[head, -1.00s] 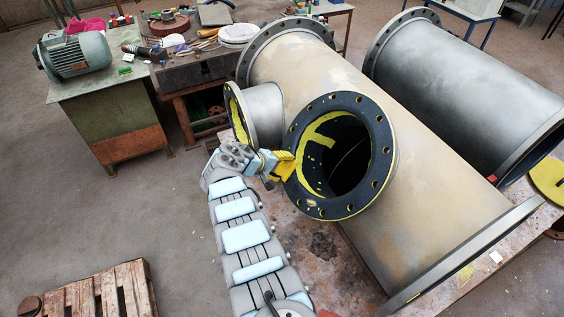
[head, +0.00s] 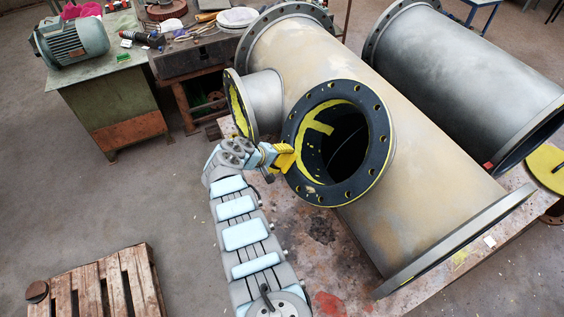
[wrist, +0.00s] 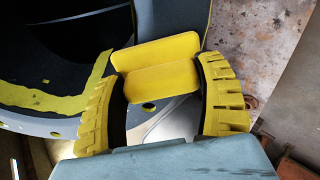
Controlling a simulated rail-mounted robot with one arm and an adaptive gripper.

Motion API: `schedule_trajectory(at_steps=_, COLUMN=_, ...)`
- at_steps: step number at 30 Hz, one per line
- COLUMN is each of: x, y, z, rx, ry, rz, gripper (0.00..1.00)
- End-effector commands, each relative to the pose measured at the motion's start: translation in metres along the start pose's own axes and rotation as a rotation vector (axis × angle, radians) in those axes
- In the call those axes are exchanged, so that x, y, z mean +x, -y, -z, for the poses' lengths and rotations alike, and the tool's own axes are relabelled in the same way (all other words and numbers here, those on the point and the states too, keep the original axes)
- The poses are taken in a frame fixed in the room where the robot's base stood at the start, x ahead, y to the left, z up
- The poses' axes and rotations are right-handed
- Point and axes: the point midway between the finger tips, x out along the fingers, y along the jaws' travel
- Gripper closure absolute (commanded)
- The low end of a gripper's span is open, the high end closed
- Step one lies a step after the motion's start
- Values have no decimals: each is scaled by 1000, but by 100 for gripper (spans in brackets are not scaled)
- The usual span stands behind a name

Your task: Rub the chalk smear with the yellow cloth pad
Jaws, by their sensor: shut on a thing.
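The yellow cloth pad (wrist: 158,66) is a folded yellow piece between the two yellow ribbed fingers of my gripper (wrist: 164,62) in the wrist view. The gripper is shut on it. In the head view my gripper (head: 286,158) is at the left edge of the dark flange (head: 376,165) on the upward branch of the tan pipe (head: 420,190). There its yellow fingers hide the pad. I cannot tell whether the pad touches the flange. I cannot clearly make out the chalk smear; small pale specks show on the flange's lower left.
A grey pipe (head: 470,75) lies behind at right. A workbench with a motor (head: 75,42) is at upper left, and a wooden pallet (head: 105,285) lies on the floor. Floor at left is open.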

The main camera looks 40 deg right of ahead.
Motion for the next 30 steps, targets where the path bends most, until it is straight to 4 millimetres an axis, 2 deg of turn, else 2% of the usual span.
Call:
schedule_trajectory(at_steps=19, x=4, y=-15, z=19, rx=3, ry=-1, rz=0, gripper=65)
schedule_trajectory(at_steps=30, x=7, y=-16, z=24, rx=0, ry=1, rz=0, gripper=65)
